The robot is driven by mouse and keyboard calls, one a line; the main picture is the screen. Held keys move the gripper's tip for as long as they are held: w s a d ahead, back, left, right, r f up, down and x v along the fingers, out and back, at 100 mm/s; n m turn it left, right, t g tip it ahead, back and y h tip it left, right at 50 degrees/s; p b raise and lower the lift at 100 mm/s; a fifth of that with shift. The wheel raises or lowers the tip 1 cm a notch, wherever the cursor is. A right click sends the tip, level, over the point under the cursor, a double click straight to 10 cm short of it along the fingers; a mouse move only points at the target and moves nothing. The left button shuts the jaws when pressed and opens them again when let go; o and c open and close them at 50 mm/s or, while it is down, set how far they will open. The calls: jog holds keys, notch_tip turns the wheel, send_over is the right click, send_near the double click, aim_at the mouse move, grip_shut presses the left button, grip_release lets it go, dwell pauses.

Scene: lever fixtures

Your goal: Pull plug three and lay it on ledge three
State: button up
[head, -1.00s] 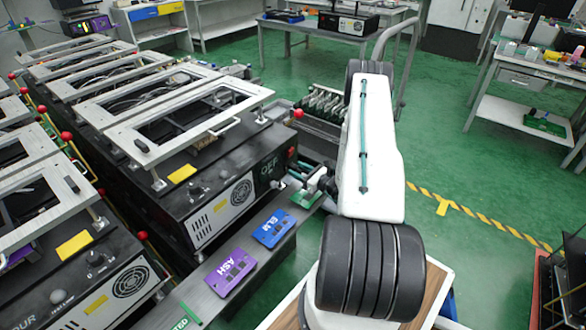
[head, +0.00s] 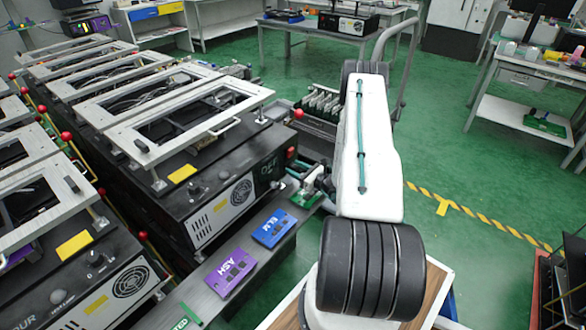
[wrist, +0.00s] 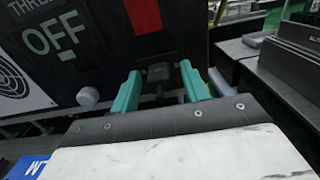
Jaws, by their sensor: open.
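In the wrist view, a dark plug (wrist: 160,72) sits on the front of the black machine marked THREE and OFF (wrist: 90,50). The teal fingers of my gripper (wrist: 160,90) are apart, one to each side of the plug as seen here. The plug is dim, and I cannot tell whether either finger touches it. In the head view my gripper (head: 318,182) is at the machine's front right corner, partly behind my arm, and the plug is hidden. A grey ledge (head: 212,302) runs along the machine fronts. I see no mark naming ledge three.
A red block (wrist: 143,14) and a pale knob (wrist: 87,96) are on the machine face near my gripper. A blue ELM card (head: 273,228) and a purple ASH card (head: 230,271) lie on the ledge. A dark rack (head: 322,104) stands behind the arm.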

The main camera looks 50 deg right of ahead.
aim_at(297, 169)
grip_shut()
jog(key=shift+s, duration=0.15)
jog(key=shift+s+d, duration=0.2)
jog(key=shift+s, duration=2.65)
